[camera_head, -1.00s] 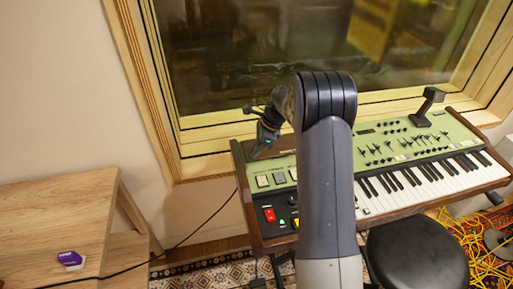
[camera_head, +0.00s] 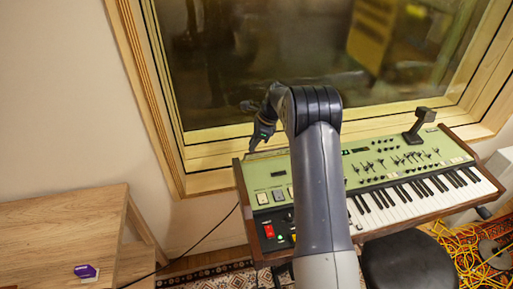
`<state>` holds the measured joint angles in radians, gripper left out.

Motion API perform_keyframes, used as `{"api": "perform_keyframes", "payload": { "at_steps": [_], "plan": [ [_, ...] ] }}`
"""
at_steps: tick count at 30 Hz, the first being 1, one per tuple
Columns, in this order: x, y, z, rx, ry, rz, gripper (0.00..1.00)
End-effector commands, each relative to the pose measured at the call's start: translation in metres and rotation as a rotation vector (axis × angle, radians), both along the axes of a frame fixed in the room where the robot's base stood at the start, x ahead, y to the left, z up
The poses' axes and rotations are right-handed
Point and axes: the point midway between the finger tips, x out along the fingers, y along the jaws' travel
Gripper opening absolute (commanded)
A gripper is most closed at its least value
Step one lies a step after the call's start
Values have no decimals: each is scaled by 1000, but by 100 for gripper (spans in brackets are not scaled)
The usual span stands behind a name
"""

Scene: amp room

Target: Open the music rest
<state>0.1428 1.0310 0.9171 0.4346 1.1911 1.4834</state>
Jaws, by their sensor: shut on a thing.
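The green keyboard instrument (camera_head: 355,157) with wooden ends stands below the window. The music rest (camera_head: 266,155) seems to be the thin strip along its rear left edge; my arm hides most of it, and its angle is hard to tell. My gripper (camera_head: 252,147) points down at this rear left edge, in front of the window frame. It is shut on what seems to be the music rest's edge; the fingertips are small and the contact is not clear.
A black stool (camera_head: 408,262) is in front of the keys. Yellow cables (camera_head: 475,255) lie on the floor at right. The window frame (camera_head: 215,180) is close behind the instrument.

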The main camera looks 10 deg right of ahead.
Motion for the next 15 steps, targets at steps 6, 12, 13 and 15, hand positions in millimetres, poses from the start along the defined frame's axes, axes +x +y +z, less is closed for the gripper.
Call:
{"api": "perform_keyframes", "payload": {
  "at_steps": [6, 12, 13, 15],
  "plan": [
    [17, -1, -20, -13, 9, -2, 0],
    [15, -2, -24, -14, 14, -2, 13],
    [15, -2, -24, -14, 13, -3, 16],
    [15, -1, -24, -15, 12, -3, 23]
  ]
}}
